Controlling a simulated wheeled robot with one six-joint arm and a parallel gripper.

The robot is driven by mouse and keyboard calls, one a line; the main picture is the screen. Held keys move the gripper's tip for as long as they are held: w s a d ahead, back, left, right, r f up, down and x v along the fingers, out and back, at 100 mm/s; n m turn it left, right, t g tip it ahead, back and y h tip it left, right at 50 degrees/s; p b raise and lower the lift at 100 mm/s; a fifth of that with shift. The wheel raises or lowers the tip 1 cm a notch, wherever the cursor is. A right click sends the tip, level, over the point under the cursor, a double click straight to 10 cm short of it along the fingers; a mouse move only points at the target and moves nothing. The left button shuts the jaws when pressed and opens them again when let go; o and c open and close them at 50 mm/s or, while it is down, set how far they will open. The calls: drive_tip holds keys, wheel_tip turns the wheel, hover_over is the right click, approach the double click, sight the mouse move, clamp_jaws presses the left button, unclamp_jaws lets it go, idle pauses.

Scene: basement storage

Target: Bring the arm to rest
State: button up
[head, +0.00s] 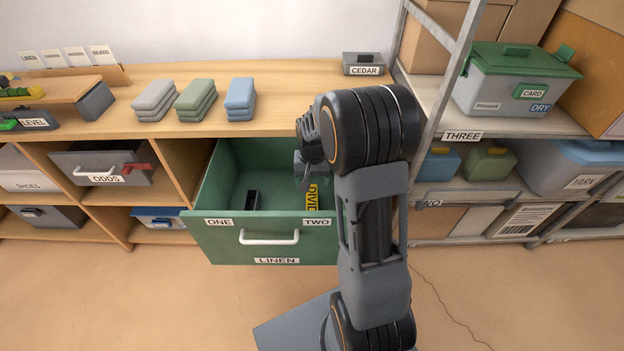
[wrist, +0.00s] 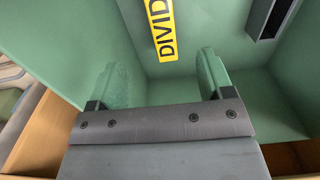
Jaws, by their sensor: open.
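My arm reaches up and over the open green drawer in the head view, with my gripper (head: 305,180) at the drawer's right part, partly hidden by my own arm. In the wrist view my gripper (wrist: 164,78) has its two fingers well apart, with nothing between them. The green drawer (head: 215,235) is pulled out, labelled LINEN, with ONE and TWO on its front edge. A yellow label reading DIVID (head: 312,197) lies inside it, and also shows in the wrist view (wrist: 162,28) beyond the fingers.
A dark slotted piece (head: 252,200) is in the drawer's left part. Folded grey, green and blue cloth stacks (head: 195,97) lie on the wooden counter (head: 290,80) behind. A grey CEDAR box (head: 363,64) stands at its right end. A metal shelf (head: 440,110) rises close on the right.

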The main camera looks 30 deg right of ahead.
idle(0.3)
drive_tip(key=s+a+r+n+t+p, duration=0.1)
drive_tip(key=s+a+r+p, duration=0.2)
drive_tip(key=r, duration=0.7)
drive_tip(key=s+a+r+n+t+p, duration=0.1)
drive_tip(key=s+a+r+n+p, duration=0.1)
drive_tip(key=s+r+p, duration=0.5)
drive_tip(key=s+a+r+n+t+p, duration=0.1)
drive_tip(key=s+a+r+p, duration=0.3)
drive_tip(key=r, duration=1)
drive_tip(key=s+n+p, duration=0.1)
drive_tip(key=s+p, duration=0.1)
drive_tip(key=p, duration=0.2)
drive_tip(key=shift+a+r+t, duration=0.2)
drive_tip(key=shift+a+t, duration=0.1)
drive_tip(key=shift+a, duration=0.05)
